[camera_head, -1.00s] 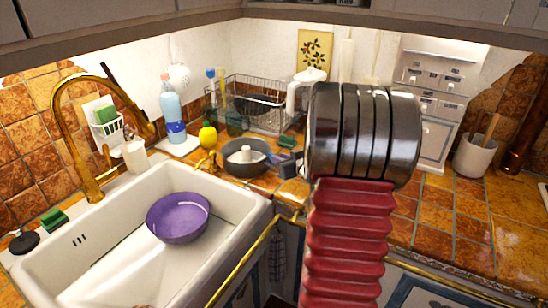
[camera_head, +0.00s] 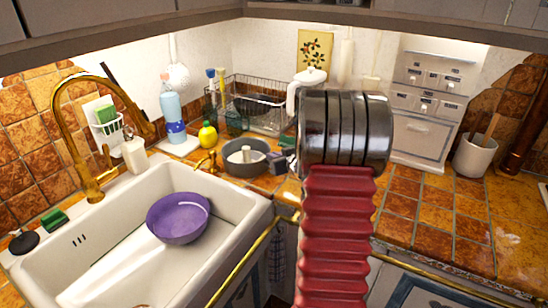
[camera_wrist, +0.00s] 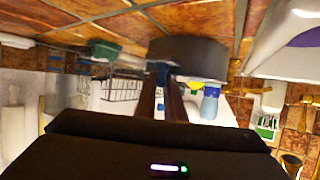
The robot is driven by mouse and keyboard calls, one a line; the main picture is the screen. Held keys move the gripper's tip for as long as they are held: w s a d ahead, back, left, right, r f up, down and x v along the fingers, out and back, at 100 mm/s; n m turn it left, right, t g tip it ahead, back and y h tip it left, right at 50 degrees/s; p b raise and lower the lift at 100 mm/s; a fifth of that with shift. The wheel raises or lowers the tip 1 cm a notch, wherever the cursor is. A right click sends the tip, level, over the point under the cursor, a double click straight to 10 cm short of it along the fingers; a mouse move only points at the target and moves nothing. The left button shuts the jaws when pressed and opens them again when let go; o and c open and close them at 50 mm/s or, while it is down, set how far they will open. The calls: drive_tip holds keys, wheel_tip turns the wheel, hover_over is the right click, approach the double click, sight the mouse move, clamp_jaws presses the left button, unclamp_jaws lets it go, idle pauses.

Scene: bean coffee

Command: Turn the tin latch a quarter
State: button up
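A low round grey tin (camera_head: 245,158) stands on the tiled counter behind the sink, with a pale upright piece inside. In the wrist view, which is upside down, the grey tin (camera_wrist: 190,58) is large at the top centre. My gripper's two narrow brown fingers (camera_wrist: 168,90) reach to the near side of the tin. A small blue piece shows at the fingertips; I cannot tell if it is the latch or if it is held. In the head view my gripper (camera_head: 282,160) is a small dark shape at the tin's right, partly hidden by my arm.
A white sink (camera_head: 110,270) with a purple bowl (camera_head: 178,217) is at the left. A yellow bottle (camera_head: 208,134), a blue bottle (camera_head: 173,112) and a wire dish rack (camera_head: 260,100) stand behind the tin. The counter at the right is mostly clear.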

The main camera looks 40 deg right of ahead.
clamp_jaws()
drive_tip(key=shift+d+r+n+y, duration=0.1)
drive_tip(key=shift+d+n+y, duration=0.1)
drive_tip(key=shift+n+y, duration=0.7)
drive_tip(key=shift+y, duration=0.2)
drive_tip(key=shift+d+n+y, duration=0.15)
drive_tip(key=shift+n+y, duration=0.7)
drive_tip(key=shift+y, duration=0.15)
drive_tip(key=shift+d+n+y, duration=0.1)
drive_tip(key=shift+n+y, duration=0.75)
drive_tip(key=shift+y, duration=0.15)
drive_tip(key=shift+o, duration=1.6)
unclamp_jaws()
